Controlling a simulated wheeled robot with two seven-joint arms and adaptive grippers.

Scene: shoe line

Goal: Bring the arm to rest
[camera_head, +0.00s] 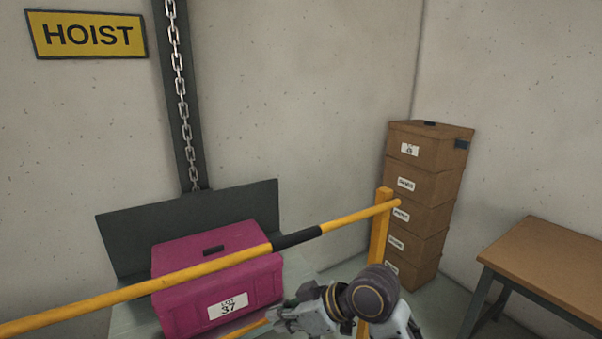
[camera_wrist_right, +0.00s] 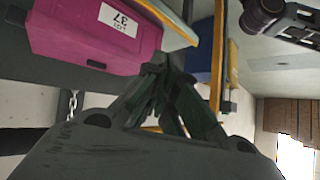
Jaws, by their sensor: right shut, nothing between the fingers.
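My right gripper (camera_head: 280,315) shows at the bottom of the head view, low in front of the yellow barrier and close to the magenta box. In the right wrist view its fingers (camera_wrist_right: 165,85) come together at the tips with nothing between them. The magenta box (camera_head: 185,263), labelled LOT 37, stands on the hoist platform behind the bar. It also shows at the upper left of the right wrist view (camera_wrist_right: 70,30), apart from the fingers as far as I can tell. My left gripper is in neither view.
A yellow bar (camera_head: 350,217) with a black sleeve crosses in front of the box to a yellow post (camera_head: 381,235). Brown boxes (camera_head: 425,190) are stacked in the corner. A wooden-topped table (camera_head: 550,262) stands at the right. A chain (camera_head: 181,95) hangs above the platform.

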